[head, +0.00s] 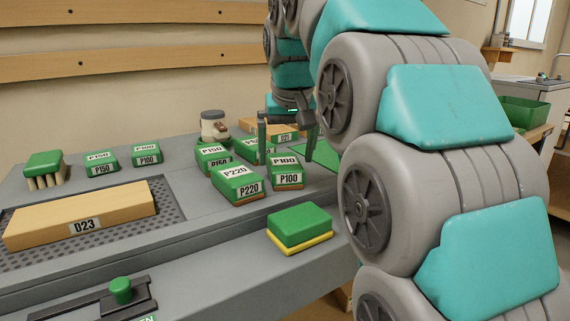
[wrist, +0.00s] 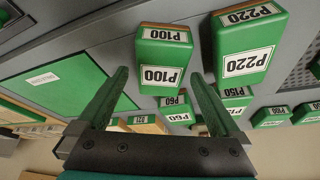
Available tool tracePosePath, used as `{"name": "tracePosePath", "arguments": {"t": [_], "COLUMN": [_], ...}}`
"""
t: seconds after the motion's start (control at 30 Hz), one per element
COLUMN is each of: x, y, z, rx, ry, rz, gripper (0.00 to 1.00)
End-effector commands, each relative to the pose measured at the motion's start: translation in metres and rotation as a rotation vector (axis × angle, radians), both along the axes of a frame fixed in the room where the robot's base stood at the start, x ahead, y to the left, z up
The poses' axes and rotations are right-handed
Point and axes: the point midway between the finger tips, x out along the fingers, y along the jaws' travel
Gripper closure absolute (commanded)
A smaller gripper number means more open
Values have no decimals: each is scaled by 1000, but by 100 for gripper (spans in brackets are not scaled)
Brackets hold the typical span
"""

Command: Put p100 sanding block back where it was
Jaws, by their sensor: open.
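A green P100 sanding block (head: 287,172) stands at the right front of a cluster of labelled blocks on the grey bench. It also shows upside down in the wrist view (wrist: 163,62). A second P100 block (head: 147,154) sits farther left, beside a P150 block (head: 100,163). My gripper (head: 286,150) is open and empty, pointing down just behind the front P100 block. In the wrist view its fingers (wrist: 158,74) are spread, with the P100 block beyond their tips. I see no contact with it.
A P220 block (head: 238,184) stands close to the left of the front P100. A P60 block (wrist: 178,110) is near the fingers. A green square mat (wrist: 62,84) lies beside the cluster. A green-and-yellow block (head: 300,229) sits at the front edge; wooden D23 (head: 80,216) is left.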

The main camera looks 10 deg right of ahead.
Motion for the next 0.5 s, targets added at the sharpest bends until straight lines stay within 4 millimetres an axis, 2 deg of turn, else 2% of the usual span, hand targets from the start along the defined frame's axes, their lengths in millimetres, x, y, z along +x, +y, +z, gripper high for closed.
{"name": "tracePosePath", "arguments": {"t": [0.2, 0.5], "x": [-11, -23], "y": [1, 2], "z": [30, 58], "rx": [1, 0], "ry": [-4, -5], "rz": [0, 1], "gripper": [0, 0]}}
